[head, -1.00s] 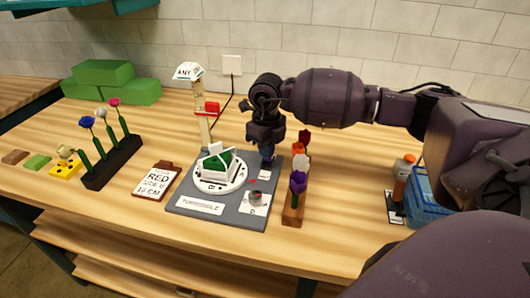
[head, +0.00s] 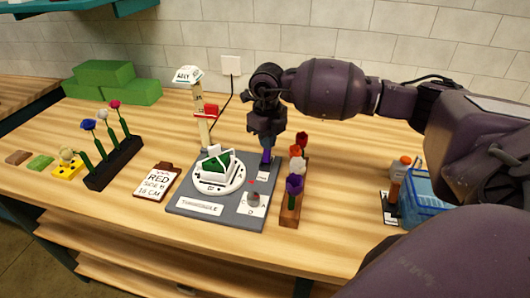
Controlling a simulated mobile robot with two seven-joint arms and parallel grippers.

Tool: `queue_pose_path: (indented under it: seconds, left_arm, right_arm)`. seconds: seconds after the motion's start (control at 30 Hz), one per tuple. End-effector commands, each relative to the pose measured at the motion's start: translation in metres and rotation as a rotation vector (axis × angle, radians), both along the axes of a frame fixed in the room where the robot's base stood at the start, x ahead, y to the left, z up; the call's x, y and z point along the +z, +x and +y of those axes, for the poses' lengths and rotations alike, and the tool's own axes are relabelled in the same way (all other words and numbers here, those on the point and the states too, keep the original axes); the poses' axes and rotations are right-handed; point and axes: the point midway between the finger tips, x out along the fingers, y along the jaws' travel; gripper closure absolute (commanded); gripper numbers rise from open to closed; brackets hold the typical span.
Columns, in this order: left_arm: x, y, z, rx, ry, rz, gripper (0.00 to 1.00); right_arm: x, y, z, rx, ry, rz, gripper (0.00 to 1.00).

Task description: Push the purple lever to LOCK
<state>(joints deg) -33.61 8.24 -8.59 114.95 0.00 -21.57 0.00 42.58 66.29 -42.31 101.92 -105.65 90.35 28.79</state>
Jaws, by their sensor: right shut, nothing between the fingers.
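The purple lever (head: 266,157) stands at the back right corner of the grey turntable base (head: 185,207), beside a small white label (head: 262,175) too small to read. My right gripper (head: 267,146) is shut and empty, pointing down right at the lever's top; I cannot tell whether it touches. The round white turntable (head: 207,188) holds a white frame around a green block. My left gripper is not in view.
A post with a red slider (head: 206,111) stands behind. A sign (head: 157,182) and a black flower rack (head: 113,165) are to the left. A blue basket (head: 425,190) is right.

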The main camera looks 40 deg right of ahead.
Motion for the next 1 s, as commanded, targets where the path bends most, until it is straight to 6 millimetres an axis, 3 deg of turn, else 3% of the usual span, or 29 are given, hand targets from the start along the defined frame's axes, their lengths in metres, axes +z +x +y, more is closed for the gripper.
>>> queue_pose_path:
  seconds: [0.53,1.0]
  left_arm:
    - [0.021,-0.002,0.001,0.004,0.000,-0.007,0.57]
    - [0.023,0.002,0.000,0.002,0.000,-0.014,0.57]
  right_arm:
    - [0.035,-0.001,0.004,0.007,0.007,0.002,1.00]
    - [0.035,-0.001,0.004,0.008,0.008,0.006,1.00]
